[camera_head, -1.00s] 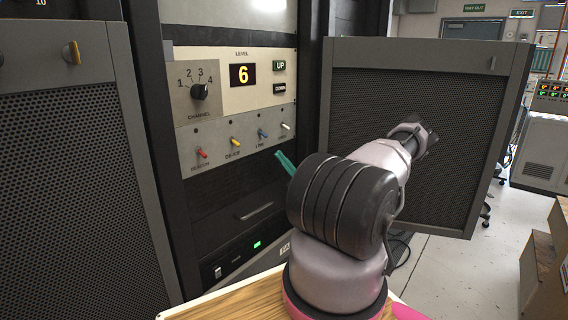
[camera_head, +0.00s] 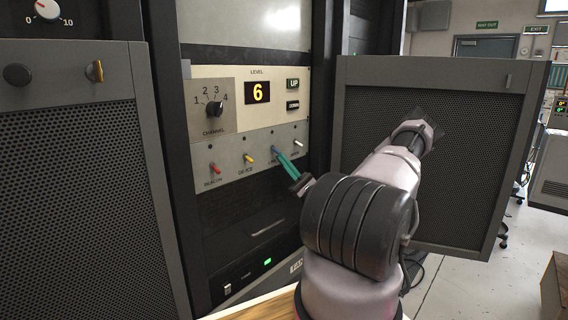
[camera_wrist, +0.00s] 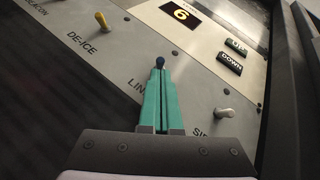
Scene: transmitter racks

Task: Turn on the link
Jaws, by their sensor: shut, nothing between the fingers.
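The link switch is a small toggle with a blue tip (camera_wrist: 160,62) on the grey switch panel (camera_head: 228,151), with its label partly covered. My gripper (camera_wrist: 159,73) has teal fingers, which are shut with nothing between them. Their tips are right at the blue tip in the wrist view; I cannot tell whether they touch it. In the head view my gripper (camera_head: 276,151) reaches the panel and hides most of the link switch.
A yellow de-ice switch (camera_head: 249,159) and red beacon switch (camera_head: 214,168) are to the left. A white-tipped switch (camera_wrist: 223,113) is close on the right. Above are a channel knob (camera_head: 214,109), a display reading 6 (camera_head: 258,92) and UP/DOWN buttons. An open mesh door (camera_head: 460,150) stands right of my arm.

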